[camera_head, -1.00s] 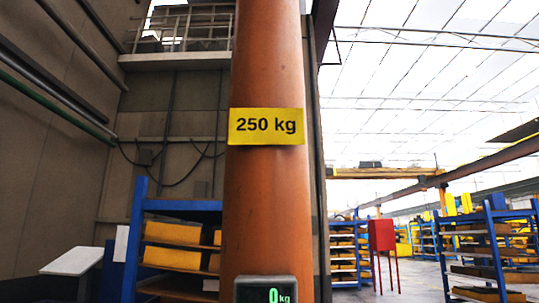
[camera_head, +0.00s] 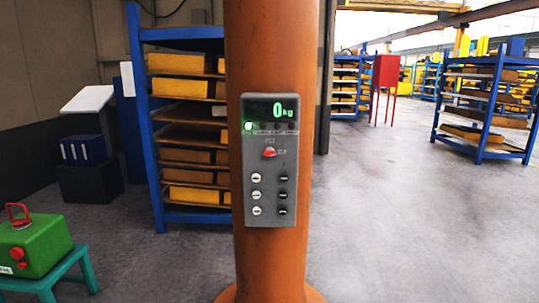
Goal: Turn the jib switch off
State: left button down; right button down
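The jib switch is a red rotary knob (camera_head: 270,152) on a grey control panel (camera_head: 269,205) fixed to the orange column (camera_head: 268,50). The knob looks turned to the right, though its exact setting is too small to read. The panel's display (camera_head: 284,112) reads 0 kg in green, and a green lamp (camera_head: 249,126) is lit at its upper left. Two columns of buttons, white and black, sit below the knob. Neither of my grippers is in view.
A green casting with a red handle (camera_head: 38,245) stands on a teal stool (camera_head: 62,274) at the lower left. A blue rack (camera_head: 150,130) with yellow and brown boxes is behind the column. A red cabinet (camera_head: 386,70) stands farther back. The floor at right is clear.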

aim_at(270, 152)
jog(key=j+z, duration=0.1)
jog(key=z, duration=0.4)
jog(key=i+j+z, duration=0.1)
jog(key=j+z, duration=0.15)
jog(key=j, duration=0.15)
jog(key=i+j+z, duration=0.1)
jog(key=j+z, duration=0.15)
jog(key=j, duration=0.2)
jog(key=j+z, duration=0.15)
jog(key=j, duration=0.7)
jog(key=i, duration=0.05)
